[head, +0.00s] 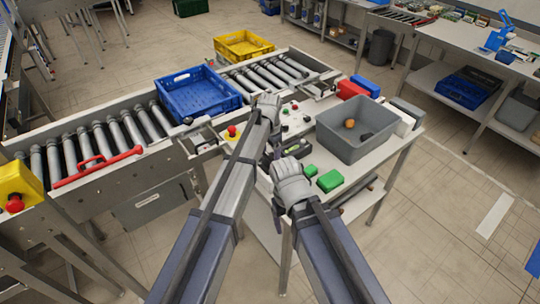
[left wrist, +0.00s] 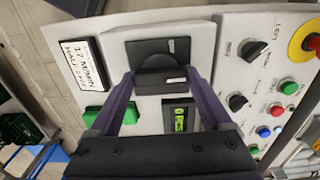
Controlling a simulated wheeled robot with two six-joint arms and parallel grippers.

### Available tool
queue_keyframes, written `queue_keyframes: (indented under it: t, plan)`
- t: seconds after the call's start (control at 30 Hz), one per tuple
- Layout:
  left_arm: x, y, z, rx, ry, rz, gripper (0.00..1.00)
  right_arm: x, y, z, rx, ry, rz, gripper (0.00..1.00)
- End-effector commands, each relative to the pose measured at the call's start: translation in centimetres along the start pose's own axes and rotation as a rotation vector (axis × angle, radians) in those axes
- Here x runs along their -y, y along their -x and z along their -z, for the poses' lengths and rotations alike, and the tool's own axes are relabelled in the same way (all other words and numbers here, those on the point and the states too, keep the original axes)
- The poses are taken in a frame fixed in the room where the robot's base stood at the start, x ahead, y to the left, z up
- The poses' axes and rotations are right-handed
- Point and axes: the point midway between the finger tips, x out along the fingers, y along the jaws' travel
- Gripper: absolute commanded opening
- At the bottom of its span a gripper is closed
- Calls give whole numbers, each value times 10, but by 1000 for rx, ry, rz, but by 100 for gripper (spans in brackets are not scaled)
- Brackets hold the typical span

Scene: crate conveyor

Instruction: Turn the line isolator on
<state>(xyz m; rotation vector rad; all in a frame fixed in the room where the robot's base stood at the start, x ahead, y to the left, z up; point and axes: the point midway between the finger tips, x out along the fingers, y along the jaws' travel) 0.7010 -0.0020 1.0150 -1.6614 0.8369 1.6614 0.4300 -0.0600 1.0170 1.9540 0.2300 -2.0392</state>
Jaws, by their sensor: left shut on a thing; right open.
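The line isolator is a black rotary switch (left wrist: 160,48) on a light control panel (left wrist: 232,70) in the left wrist view. My left gripper (left wrist: 160,84) has its two purple fingers on either side of the switch's dark knob, shut on it. In the head view my left gripper (head: 270,103) is over the control panel (head: 296,114), and the isolator is hidden there by my gripper and arm. I cannot tell the knob's on or off marking. My right gripper (head: 290,170) is open and empty, lower down near the green blocks (head: 329,181).
The panel also bears a red emergency stop (left wrist: 306,40), small knobs, coloured buttons and a small green-lit display (left wrist: 181,117). A grey bin (head: 358,132) stands at the right on the table.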

Motion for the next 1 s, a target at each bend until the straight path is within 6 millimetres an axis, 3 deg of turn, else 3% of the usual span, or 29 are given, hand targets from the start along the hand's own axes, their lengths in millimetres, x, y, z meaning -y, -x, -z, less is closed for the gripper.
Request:
queue_keyframes:
  t: [0.47,0.5,0.63,1.0]
  plan:
    - [0,0,0,1,-10,0,27,0,0,0,0,0,0,78]
    - [0,0,0,1,-10,0,87,0,0,0,0,0,0,78]
    - [0,0,0,1,-9,0,100,0,0,0,0,0,0,78]
    - [0,4,0,0,-9,0,100,0,4,0,0,0,0,78]
